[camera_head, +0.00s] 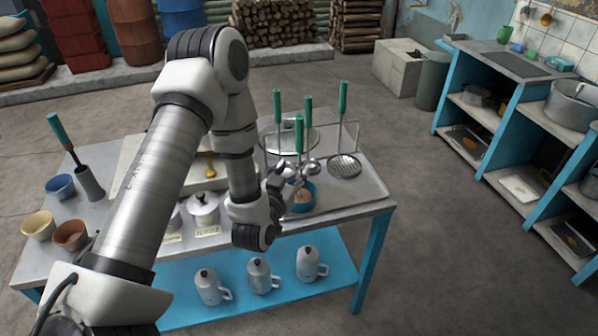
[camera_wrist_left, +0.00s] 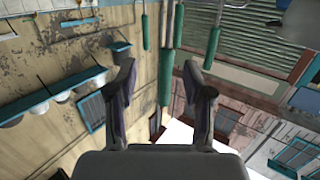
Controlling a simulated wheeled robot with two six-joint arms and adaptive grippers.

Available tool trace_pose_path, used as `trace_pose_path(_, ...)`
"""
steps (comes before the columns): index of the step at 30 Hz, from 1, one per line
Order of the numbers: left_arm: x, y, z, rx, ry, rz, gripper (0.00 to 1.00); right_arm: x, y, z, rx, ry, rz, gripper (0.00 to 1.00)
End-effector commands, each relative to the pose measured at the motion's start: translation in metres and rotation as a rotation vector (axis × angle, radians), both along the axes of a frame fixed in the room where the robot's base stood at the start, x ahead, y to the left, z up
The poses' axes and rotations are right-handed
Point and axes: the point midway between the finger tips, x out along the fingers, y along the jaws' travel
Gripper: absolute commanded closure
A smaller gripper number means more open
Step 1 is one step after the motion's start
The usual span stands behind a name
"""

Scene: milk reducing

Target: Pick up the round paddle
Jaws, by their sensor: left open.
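One at the right ends in a flat, round, perforated head (camera_head: 344,166); I cannot tell for certain which one is the round paddle. My left gripper (camera_head: 286,184) is open, low in front of the nearest hanging utensil, whose green handle (camera_head: 299,133) stands above it. In the left wrist view the open fingers of my left gripper (camera_wrist_left: 160,75) frame a green handle (camera_wrist_left: 165,60); I see no contact. My right gripper is not in view.
A blue bowl (camera_head: 303,200) sits beside the gripper. White lidded pots (camera_head: 204,212) stand on the table, partly behind my arm. Bowls (camera_head: 39,226) and a green-handled tool in a holder (camera_head: 90,184) are at the left.

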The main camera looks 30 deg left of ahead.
Motion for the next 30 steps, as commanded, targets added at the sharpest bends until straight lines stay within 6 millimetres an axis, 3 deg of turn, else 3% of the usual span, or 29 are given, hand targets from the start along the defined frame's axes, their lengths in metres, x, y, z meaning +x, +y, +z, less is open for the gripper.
trace_pose_path(1, 0.004, 0.007, 0.022, 0.012, -0.056, 0.018, 0.49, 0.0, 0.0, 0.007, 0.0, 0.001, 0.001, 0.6)
trace_pose_path(3, 0.011, 0.013, 0.033, 0.023, -0.095, 0.03, 0.49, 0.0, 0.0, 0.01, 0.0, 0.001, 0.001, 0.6)
trace_pose_path(15, 0.072, 0.026, 0.036, 0.024, -0.097, 0.029, 0.49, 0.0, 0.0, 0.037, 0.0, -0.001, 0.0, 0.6)
trace_pose_path(23, 0.081, 0.028, 0.032, 0.023, -0.093, 0.029, 0.49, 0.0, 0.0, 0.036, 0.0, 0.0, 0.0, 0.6)
trace_pose_path(24, 0.08, 0.028, 0.032, 0.023, -0.093, 0.029, 0.56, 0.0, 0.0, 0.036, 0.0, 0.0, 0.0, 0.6)
trace_pose_path(28, 0.08, 0.028, 0.032, 0.023, -0.093, 0.029, 1.0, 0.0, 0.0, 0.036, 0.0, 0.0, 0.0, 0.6)
trace_pose_path(30, 0.08, 0.028, 0.032, 0.023, -0.093, 0.029, 1.0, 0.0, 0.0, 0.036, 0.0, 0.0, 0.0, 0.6)
